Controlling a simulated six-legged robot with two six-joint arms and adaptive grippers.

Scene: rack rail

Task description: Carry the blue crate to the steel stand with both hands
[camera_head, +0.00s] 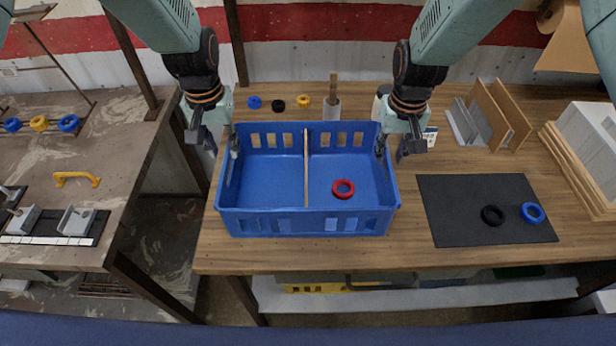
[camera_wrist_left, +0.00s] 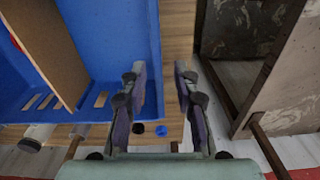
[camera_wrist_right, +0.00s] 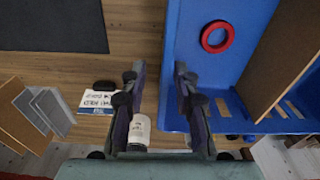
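The blue crate (camera_head: 262,222) sits upright on the wooden bench, with a wooden divider (camera_head: 306,165) and a red ring (camera_head: 343,188) in its right compartment. My left gripper (camera_head: 220,143) is open at the crate's left wall, one finger inside and one outside; in the left wrist view the wall edge (camera_wrist_left: 158,60) lies between the fingers. My right gripper (camera_head: 391,147) is open at the right wall, its fingers likewise on either side. Contact with the walls cannot be told. A stand with a worn grey top (camera_head: 110,130) and dark metal legs is at the left.
The stand holds blue and yellow rings (camera_head: 39,123), a yellow handle (camera_head: 76,179) and metal blocks (camera_head: 75,221). A gap separates it from the bench (camera_head: 300,257).

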